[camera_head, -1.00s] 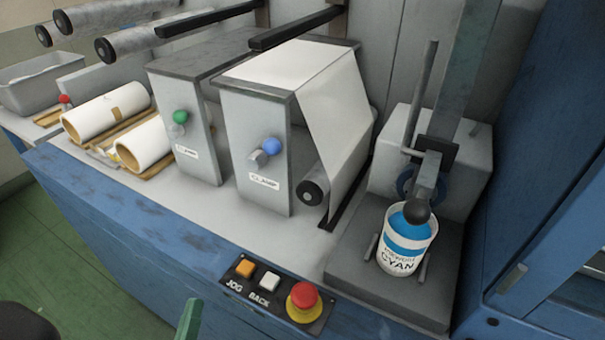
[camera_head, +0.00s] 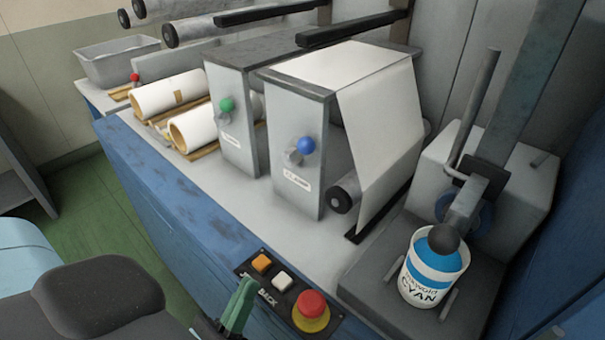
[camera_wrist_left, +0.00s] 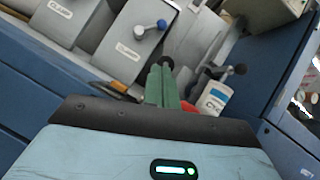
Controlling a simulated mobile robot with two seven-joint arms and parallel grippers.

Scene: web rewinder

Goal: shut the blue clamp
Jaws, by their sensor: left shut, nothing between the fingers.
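The blue clamp (camera_head: 305,146) is a blue ball knob on a short metal lever, on the front of the right-hand grey housing (camera_head: 293,170). It also shows in the left wrist view (camera_wrist_left: 162,24), with its lever pointing up and right from the pivot. My left gripper (camera_head: 244,292) has green fingers and is shut and empty. In the head view it is low in front of the bench, over the button panel's left part and apart from the clamp. In the left wrist view its fingers (camera_wrist_left: 161,72) point toward the housings. My right gripper is not in view.
A panel with an orange button (camera_head: 262,262), a white button (camera_head: 282,281) and a red stop button (camera_head: 311,312) lies by the bench edge. A green-knobbed clamp (camera_head: 227,104) is at left. A cyan can (camera_head: 433,275) stands at right. White rolls (camera_head: 167,93) lie farther left.

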